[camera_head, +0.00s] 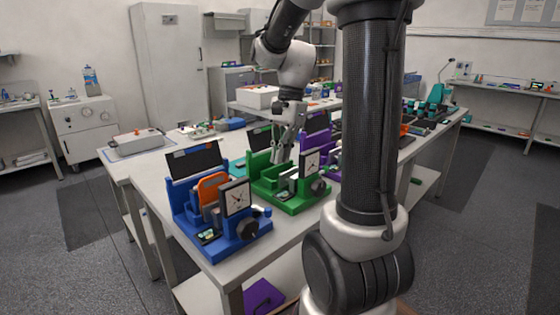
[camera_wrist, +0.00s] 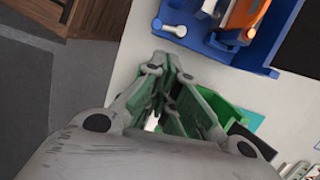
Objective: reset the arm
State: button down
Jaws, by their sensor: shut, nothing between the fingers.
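My gripper (camera_head: 278,158) points down over the green battery cycler (camera_head: 292,200) in the head view. Its fingers are shut with nothing between them. In the wrist view my gripper (camera_wrist: 172,62) covers much of the green cycler, and only parts of its green body show beside the fingers. I cannot tell whether the fingertips touch it. The blue cycler (camera_head: 190,222) stands to the left, with an orange part (camera_head: 212,188) upright in it and a dial on its front. The blue cycler also shows at the top of the wrist view (camera_wrist: 278,38).
A purple cycler (camera_head: 318,127) stands behind the green one, partly hidden by my arm. The white table (camera_head: 150,178) has free room left of the blue cycler. A tray with a grey box (camera_head: 135,140) lies at the table's far left. A white bin (camera_head: 258,97) stands behind.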

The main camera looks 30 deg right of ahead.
dwell(0.4)
jog(key=s+a+r+n+t+h, duration=0.1)
jog(key=s+r+n+t, duration=0.1)
jog(key=s+n, duration=0.5)
jog(key=s+a+r+n+t+h, duration=0.1)
jog(key=s+a+r+n+t, duration=0.1)
jog(key=s+n, duration=0.5)
jog(key=shift+n+t+h, duration=0.4)
jog(key=shift+n+t, duration=0.1)
jog(key=shift+n, duration=0.1)
jog(key=shift+a, duration=0.1)
